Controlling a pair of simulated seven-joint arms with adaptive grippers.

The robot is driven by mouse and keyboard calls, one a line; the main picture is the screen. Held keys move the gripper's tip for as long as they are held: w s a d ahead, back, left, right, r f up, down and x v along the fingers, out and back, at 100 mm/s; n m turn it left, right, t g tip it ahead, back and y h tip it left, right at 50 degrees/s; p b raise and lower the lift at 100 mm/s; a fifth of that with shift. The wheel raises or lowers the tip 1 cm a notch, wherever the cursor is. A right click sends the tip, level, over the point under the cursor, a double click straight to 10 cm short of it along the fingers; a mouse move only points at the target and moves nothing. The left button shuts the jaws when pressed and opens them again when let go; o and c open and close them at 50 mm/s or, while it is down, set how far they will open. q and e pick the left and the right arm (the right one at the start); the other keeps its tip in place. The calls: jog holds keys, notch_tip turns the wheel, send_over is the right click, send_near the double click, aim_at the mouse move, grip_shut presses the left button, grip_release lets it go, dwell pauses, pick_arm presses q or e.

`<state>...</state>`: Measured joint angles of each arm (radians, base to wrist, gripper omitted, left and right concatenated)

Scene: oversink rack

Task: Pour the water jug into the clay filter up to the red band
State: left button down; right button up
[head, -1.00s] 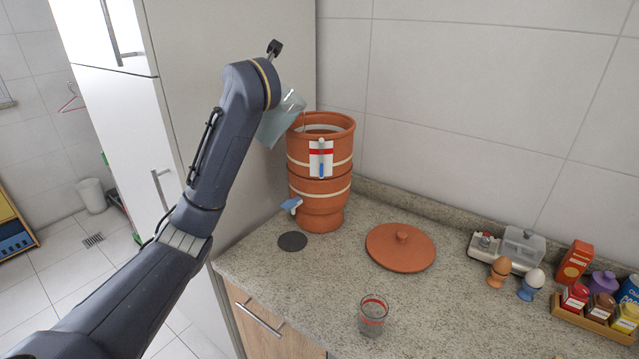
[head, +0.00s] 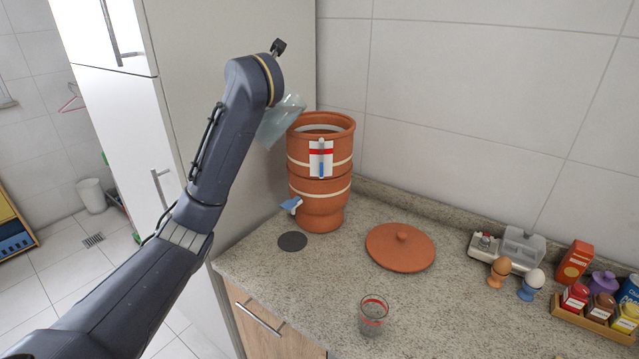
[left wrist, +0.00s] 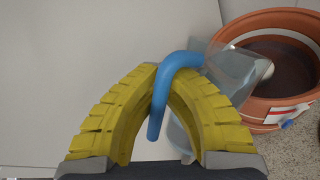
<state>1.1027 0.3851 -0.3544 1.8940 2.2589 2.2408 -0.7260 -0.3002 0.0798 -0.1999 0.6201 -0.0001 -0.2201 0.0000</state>
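The clear water jug (head: 283,121) is tilted at the left rim of the open clay filter (head: 320,205), its mouth toward the opening. My left gripper's yellow fingers (left wrist: 156,75) are shut on the jug's blue handle (left wrist: 158,105); in the head view my arm hides them. The left wrist view shows the jug's clear wall (left wrist: 235,70) overlapping the filter's rim (left wrist: 300,18), with a dark interior behind. The filter's front has a white gauge plate with a red band (head: 316,152) and a blue strip (head: 322,168) below it. My right gripper is not in view.
The filter's lid (head: 400,248) lies on the counter (head: 310,280). A red-rimmed glass (head: 373,316), a dark round mat (head: 292,241), egg cups (head: 497,273) and a spice tray (head: 590,322) also stand there. A tall cabinet (head: 235,60) is close on the left.

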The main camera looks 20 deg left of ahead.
pick_arm(q)
jog(key=shift+w+d+r+m+g, duration=0.2)
jog(key=shift+w+r+m+g, duration=0.1)
jog(key=shift+m+g, duration=0.15)
dwell(2.0)
jog(key=shift+d, duration=0.1)
jog(key=shift+w+r+m+g, duration=0.1)
jog(key=shift+m+g, duration=0.15)
dwell(0.6)
jog(key=shift+w+r+m+y, duration=0.1)
jog(key=shift+m+y, duration=0.2)
jog(key=shift+m, duration=0.1)
jog(key=shift+d, duration=0.1)
dwell(0.5)
jog(key=shift+w+d+r+m+g, duration=0.15)
jog(key=shift+w+r+m+g, duration=0.1)
jog(key=shift+m+g, duration=0.55)
jog(key=shift+w+d+r+m+g+y, duration=0.2)
jog(key=shift+w+d+m+g+y, duration=0.1)
jog(key=shift+w+g+y, duration=0.15)
dwell(2.2)
